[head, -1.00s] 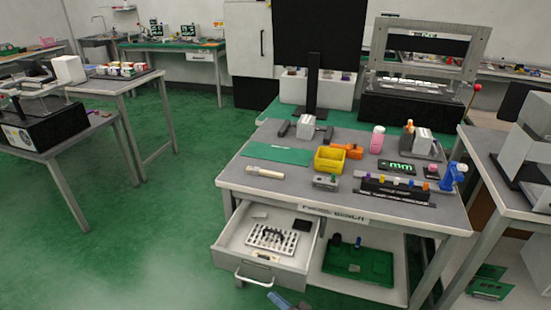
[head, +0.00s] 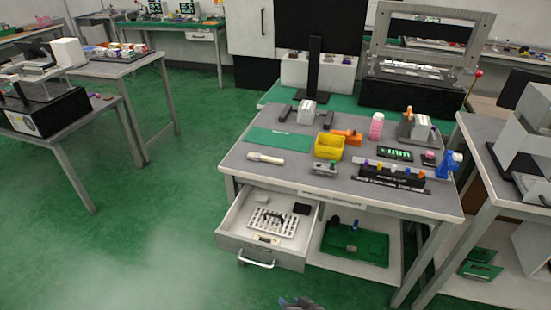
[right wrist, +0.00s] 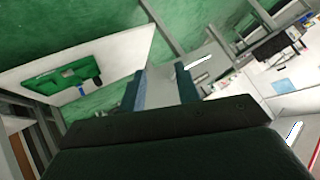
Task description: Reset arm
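A machine with a grey arch frame (head: 470,35) stands at the back right in the head view. A thin rod with a red knob (head: 479,73) rises at its right side; I cannot tell whether this is the arm of the task. My right gripper (head: 300,304) shows only as a small part at the bottom edge of the head view, below the workbench (head: 240,172). In the right wrist view its two fingers (right wrist: 161,76) stand apart with nothing between them. It touches nothing I can see. My left gripper is not in view.
The bench's drawer (head: 262,251) is pulled out, with a white perforated tray (head: 271,223) inside. A green tray (head: 352,243) lies on the shelf beside it. A yellow bin (head: 329,146) and tools sit on the bench. Another table stands close on the right. Green floor is clear at left.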

